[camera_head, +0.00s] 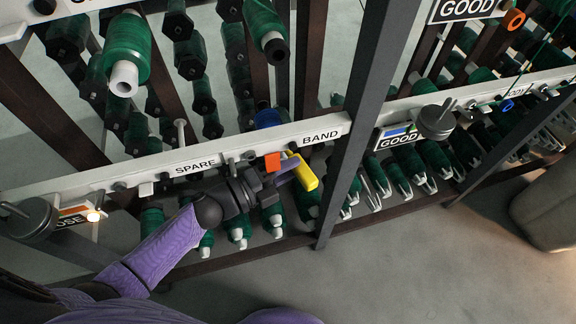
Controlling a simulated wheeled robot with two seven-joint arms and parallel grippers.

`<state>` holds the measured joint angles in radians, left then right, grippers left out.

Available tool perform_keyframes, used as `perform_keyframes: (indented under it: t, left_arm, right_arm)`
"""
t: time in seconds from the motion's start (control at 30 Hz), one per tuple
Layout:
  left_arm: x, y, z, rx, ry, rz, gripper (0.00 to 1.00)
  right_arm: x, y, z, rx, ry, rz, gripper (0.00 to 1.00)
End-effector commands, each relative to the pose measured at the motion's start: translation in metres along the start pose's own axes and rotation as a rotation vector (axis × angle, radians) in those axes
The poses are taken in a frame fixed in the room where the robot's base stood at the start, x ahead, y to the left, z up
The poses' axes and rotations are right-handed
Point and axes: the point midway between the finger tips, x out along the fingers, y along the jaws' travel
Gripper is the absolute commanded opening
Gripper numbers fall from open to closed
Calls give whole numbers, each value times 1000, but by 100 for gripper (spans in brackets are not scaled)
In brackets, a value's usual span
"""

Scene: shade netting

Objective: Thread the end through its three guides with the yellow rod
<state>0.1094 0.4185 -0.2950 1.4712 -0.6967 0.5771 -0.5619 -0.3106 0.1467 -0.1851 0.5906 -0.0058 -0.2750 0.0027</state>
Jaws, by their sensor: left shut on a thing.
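My left gripper (282,172) reaches in from the left and is at the white rail, just below and between the SPARE and BAND labels. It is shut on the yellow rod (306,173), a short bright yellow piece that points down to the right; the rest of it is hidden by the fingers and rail. An orange piece (272,161) shows right by the fingers; I cannot tell whether it touches them. An orange ring (515,20) and a blue ring (507,105) show at the right. I cannot make out the loose thread end. My right gripper is not in view.
The white rail (130,176) crosses the rack with small pegs on it. A dark upright post (362,110) stands right of the gripper. Green spools (126,45) hang above and below the rail.

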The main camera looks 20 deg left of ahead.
Motion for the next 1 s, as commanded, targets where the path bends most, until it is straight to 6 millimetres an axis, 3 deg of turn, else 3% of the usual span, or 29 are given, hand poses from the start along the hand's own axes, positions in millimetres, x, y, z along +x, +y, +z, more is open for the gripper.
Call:
perform_keyframes:
  t: [0.4,1.0]
  left_arm:
    - [-13,-3,-55,-3,0,-2,0]
    - [-32,-1,-132,-2,0,0,0]
  right_arm:
    - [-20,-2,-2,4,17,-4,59]
    - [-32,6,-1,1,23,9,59]
